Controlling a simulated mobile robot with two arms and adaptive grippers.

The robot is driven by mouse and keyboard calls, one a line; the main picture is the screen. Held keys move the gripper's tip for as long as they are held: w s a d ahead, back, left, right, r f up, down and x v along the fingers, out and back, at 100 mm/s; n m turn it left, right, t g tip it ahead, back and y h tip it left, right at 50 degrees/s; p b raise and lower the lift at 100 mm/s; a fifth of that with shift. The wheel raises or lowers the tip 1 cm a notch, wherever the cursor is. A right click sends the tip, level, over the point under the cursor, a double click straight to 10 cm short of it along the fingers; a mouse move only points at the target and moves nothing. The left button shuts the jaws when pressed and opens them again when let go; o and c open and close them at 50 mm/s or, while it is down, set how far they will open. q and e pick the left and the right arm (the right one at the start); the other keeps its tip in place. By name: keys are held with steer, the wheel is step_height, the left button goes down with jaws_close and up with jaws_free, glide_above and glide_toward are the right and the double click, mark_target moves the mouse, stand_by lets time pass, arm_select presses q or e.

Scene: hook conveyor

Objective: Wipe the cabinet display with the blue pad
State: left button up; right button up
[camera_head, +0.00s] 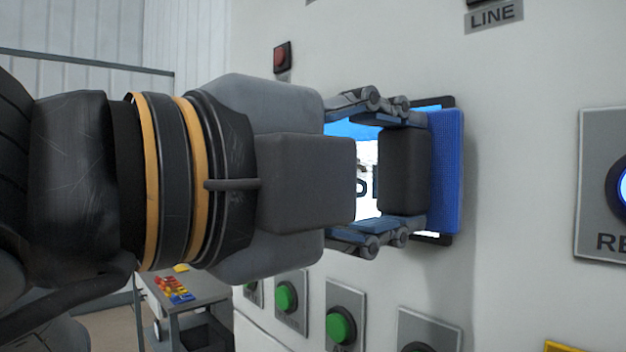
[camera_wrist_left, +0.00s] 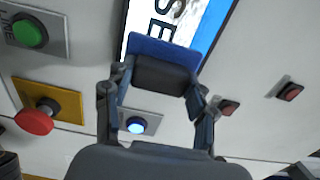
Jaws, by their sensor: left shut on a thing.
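The blue pad (camera_head: 446,172) has a black block-shaped handle. My left gripper (camera_head: 403,172) is shut on this handle, one finger on each side. The pad faces the cabinet at the right end of the display (camera_head: 367,155); I cannot tell whether it touches. The display is lit blue and white with dark letters, partly hidden behind my gripper. In the left wrist view, the pad (camera_wrist_left: 165,52) covers part of the display (camera_wrist_left: 205,22), and the fingers (camera_wrist_left: 158,110) reach up to the handle. My right gripper is not in view.
The white cabinet front carries a blue-lit button (camera_head: 622,187) at right and green buttons (camera_head: 286,297) below. A red switch (camera_head: 282,57) is at upper left. A red mushroom button (camera_wrist_left: 35,118) on a yellow plate shows in the wrist view. A small table (camera_head: 208,286) stands at lower left.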

arm_select(q)
steer(key=shift+f+b, duration=0.1)
steer(key=shift+b, duration=0.2)
steer(key=shift+w+a+b, duration=0.35)
steer(key=shift+w, duration=0.2)
steer(key=shift+w+a+b, duration=0.4)
steer(key=shift+w+a, duration=0.35)
steer(key=shift+w, duration=0.3)
steer(key=w+a+b, duration=0.1)
steer(key=w+a, duration=0.3)
steer(key=w, duration=0.1)
steer(key=shift+w, duration=0.4)
steer(key=shift+a+b, duration=0.15)
steer(key=shift+b, duration=0.15)
steer(key=shift+b+v, duration=0.9)
steer(key=shift+v, duration=2.05)
